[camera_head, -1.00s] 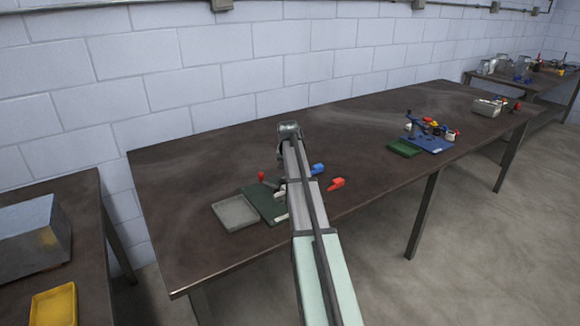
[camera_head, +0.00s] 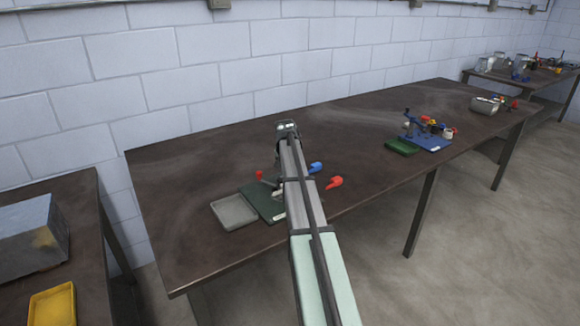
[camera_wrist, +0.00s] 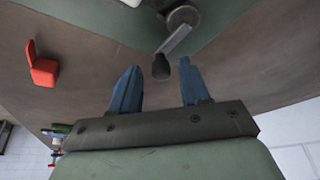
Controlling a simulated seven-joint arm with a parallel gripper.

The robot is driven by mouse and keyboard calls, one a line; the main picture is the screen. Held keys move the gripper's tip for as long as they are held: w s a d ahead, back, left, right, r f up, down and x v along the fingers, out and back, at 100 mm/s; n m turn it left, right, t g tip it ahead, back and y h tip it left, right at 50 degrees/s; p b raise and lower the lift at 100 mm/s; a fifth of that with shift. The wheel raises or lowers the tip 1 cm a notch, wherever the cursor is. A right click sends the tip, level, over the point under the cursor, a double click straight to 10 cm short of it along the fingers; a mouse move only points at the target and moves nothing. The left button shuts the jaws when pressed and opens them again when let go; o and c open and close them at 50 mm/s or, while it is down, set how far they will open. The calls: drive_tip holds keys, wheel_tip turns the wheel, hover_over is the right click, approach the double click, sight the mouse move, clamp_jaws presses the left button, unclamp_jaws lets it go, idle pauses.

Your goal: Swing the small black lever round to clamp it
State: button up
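In the wrist view, the small lever (camera_wrist: 176,40) is a grey arm running from a round grey pivot to a black knob (camera_wrist: 160,67). My gripper (camera_wrist: 159,66) has two blue fingers, spread apart. The knob appears in the gap between the fingertips, with space on both sides; I cannot tell whether it is at fingertip depth. In the head view, my arm reaches over a dark green base plate (camera_head: 258,203) on the brown table and hides much of the fixture. The lever and my fingers cannot be made out there.
A grey tray (camera_head: 234,212) sits left of the plate. A red part (camera_head: 334,182) and a blue part (camera_head: 316,168) lie to the right; a red part also shows in the wrist view (camera_wrist: 43,70). A second, blue-based fixture (camera_head: 432,143) stands farther right. The table's left part is clear.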

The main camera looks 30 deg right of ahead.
drive_tip(key=v, duration=1.4)
drive_tip(key=shift+f, duration=0.1)
idle(0.4)
